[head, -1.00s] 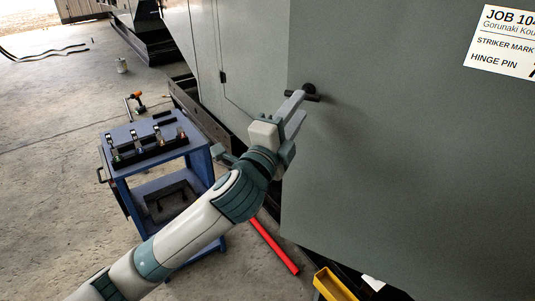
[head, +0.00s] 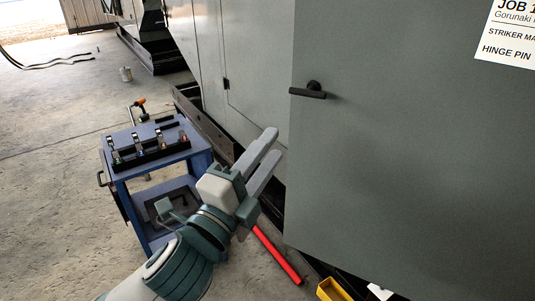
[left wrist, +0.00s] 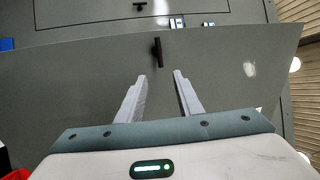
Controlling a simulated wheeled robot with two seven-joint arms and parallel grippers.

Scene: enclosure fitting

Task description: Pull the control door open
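The control door (head: 390,170) is a large flat grey panel filling the right of the head view. Its left edge and lower corner stand out in front of the enclosure face, so it looks ajar. A black bar handle (head: 308,91) sits near that edge. In the left wrist view the handle (left wrist: 158,52) lies just beyond and between my fingertips. My left gripper (head: 270,150) is open and empty, below and left of the handle and apart from it. It also shows in the left wrist view (left wrist: 161,75). My right gripper is out of view.
A blue cart (head: 150,170) with a black rack of small parts stands left of my arm. A red bar (head: 277,255) and a yellow bin (head: 333,290) lie low by the door. A drill (head: 139,108) and a can (head: 126,74) are on the open floor behind the cart.

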